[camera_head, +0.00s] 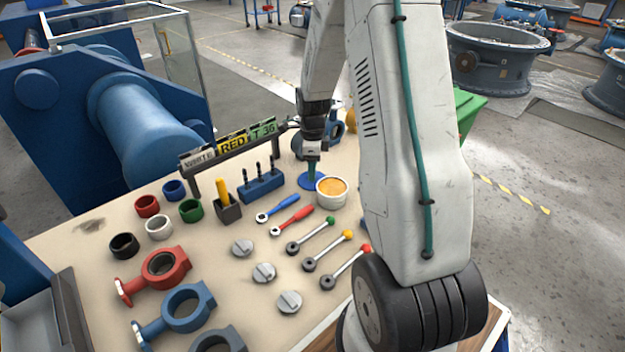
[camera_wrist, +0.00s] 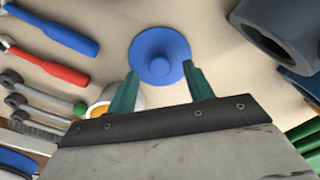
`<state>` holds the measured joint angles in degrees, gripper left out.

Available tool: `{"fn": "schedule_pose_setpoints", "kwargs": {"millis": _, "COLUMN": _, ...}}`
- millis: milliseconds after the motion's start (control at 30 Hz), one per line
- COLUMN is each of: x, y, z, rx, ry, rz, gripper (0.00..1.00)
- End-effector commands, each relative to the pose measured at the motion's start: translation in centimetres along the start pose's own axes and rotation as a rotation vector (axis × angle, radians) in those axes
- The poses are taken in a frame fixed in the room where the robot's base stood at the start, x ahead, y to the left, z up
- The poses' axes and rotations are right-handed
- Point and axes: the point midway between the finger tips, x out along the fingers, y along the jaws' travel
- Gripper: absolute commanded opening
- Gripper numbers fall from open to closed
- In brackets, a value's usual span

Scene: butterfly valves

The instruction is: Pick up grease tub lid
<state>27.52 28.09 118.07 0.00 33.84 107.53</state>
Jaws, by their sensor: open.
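The grease tub lid is a blue disc (camera_head: 308,181) lying on the table beside the tub. In the wrist view the lid (camera_wrist: 159,54) shows a raised round knob at its middle. The white grease tub (camera_head: 331,191) stands open with orange grease inside, just right of the lid. In the wrist view the tub (camera_wrist: 104,104) is partly hidden behind my gripper. My gripper (camera_head: 311,172) points down over the lid. In the wrist view my gripper (camera_wrist: 163,76) has its two green fingers apart, one toward each side of the lid, with nothing held between them.
Red and blue ratchet wrenches (camera_head: 292,220) lie in front of the tub. A blue block with upright tools (camera_head: 261,188) stands left of the lid. A sign rack (camera_head: 233,150) stands behind. A dark grey valve part (camera_wrist: 285,30) is close by in the wrist view.

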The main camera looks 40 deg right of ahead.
Motion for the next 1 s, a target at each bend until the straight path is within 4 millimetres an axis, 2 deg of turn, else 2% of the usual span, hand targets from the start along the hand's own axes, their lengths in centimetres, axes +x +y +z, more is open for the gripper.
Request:
{"fn": "schedule_pose_setpoints", "kwargs": {"millis": 33, "x": 0.9, "y": 0.0, "z": 0.0, "rx": 0.0, "ry": 0.001, "rz": 0.003, "gripper": 0.52}}
{"fn": "schedule_pose_setpoints", "kwargs": {"millis": 167, "x": 2.0, "y": 0.0, "z": 0.0, "rx": -0.001, "ry": 0.0, "rz": 0.001, "gripper": 0.52}}
{"fn": "schedule_pose_setpoints", "kwargs": {"millis": 400, "x": 2.2, "y": 0.0, "z": 0.0, "rx": -0.001, "ry": 0.0, "rz": 0.0, "gripper": 0.52}}
{"fn": "schedule_pose_setpoints", "kwargs": {"millis": 433, "x": 2.2, "y": 0.0, "z": 0.0, "rx": -0.001, "ry": 0.0, "rz": 0.0, "gripper": 0.49}}
{"fn": "schedule_pose_setpoints", "kwargs": {"millis": 600, "x": 2.2, "y": 0.0, "z": 0.0, "rx": -0.001, "ry": 0.0, "rz": 0.0, "gripper": 0.04}}
{"fn": "schedule_pose_setpoints", "kwargs": {"millis": 867, "x": 2.1, "y": 0.0, "z": 0.0, "rx": -0.001, "ry": 0.0, "rz": 0.0, "gripper": 0.04}}
{"fn": "schedule_pose_setpoints", "kwargs": {"millis": 1000, "x": 1.0, "y": -0.1, "z": 0.1, "rx": -0.001, "ry": -0.001, "rz": -0.004, "gripper": 0.04}}
